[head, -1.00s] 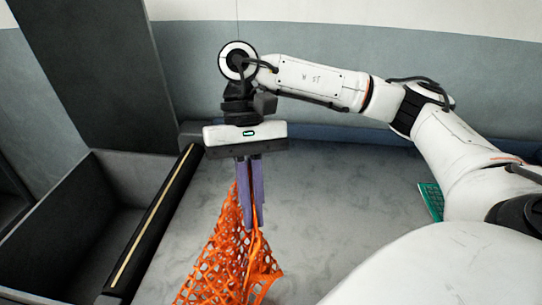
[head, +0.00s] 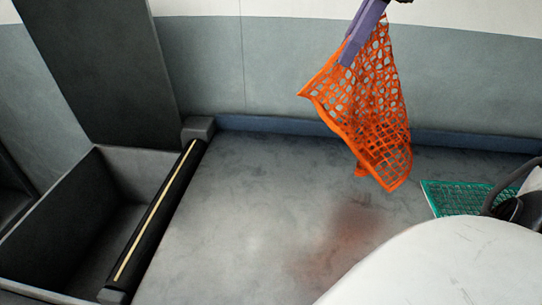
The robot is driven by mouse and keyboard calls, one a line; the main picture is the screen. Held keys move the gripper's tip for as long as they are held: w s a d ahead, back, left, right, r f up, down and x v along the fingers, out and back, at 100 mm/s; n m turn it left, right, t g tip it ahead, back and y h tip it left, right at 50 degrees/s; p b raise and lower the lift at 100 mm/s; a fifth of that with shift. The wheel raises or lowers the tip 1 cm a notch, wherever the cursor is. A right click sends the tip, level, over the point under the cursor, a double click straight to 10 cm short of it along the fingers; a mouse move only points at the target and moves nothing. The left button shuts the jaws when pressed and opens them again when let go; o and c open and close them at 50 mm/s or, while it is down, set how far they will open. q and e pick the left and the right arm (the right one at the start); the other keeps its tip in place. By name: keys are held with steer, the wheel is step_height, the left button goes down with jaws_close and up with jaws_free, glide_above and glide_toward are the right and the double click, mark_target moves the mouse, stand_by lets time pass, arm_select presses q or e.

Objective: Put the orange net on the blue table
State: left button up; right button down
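The orange net (head: 375,110) hangs in the air in the upper right of the head view, its open mesh falling in a loose sheet. My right gripper (head: 352,45) shows at the top edge as purple fingers shut on the upper part of the orange net. The rest of that gripper is out of the picture. The net hangs clear of the grey surface below, apart from it. No table that is clearly blue shows; only a blue strip (head: 275,124) runs along the back edge of the grey surface. My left gripper is not in view.
A green mesh piece (head: 455,197) lies at the right. A dark open bin (head: 75,215) with a black roller (head: 155,220) stands at the left, beside a dark pillar (head: 100,70).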

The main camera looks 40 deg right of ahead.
steer(key=w+a+r+m+h, duration=0.1)
steer(key=w+a+r, duration=0.6)
steer(key=a+r, duration=0.3)
step_height(320, 180, down, 11)
steer(key=b, duration=0.1)
steer(key=shift+a+f, duration=0.15)
steer(key=shift+a, duration=0.3)
steer(key=shift+d, duration=0.1)
steer(key=s+d+n+g, duration=0.15)
steer(key=d+n, duration=0.35)
steer(key=d, duration=1.8)
steer(key=shift+y, duration=0.3)
steer(key=w+a+f, duration=0.1)
steer(key=a+f, duration=1.1)
steer(key=a, duration=0.1)
steer(key=w+a+f, duration=0.1)
steer(key=a+f, duration=1.1)
steer(key=a, duration=0.2)
steer(key=w+a+f, duration=0.2)
steer(key=a+f, duration=1)
steer(key=a, duration=0.2)
steer(key=shift+f, duration=0.4)
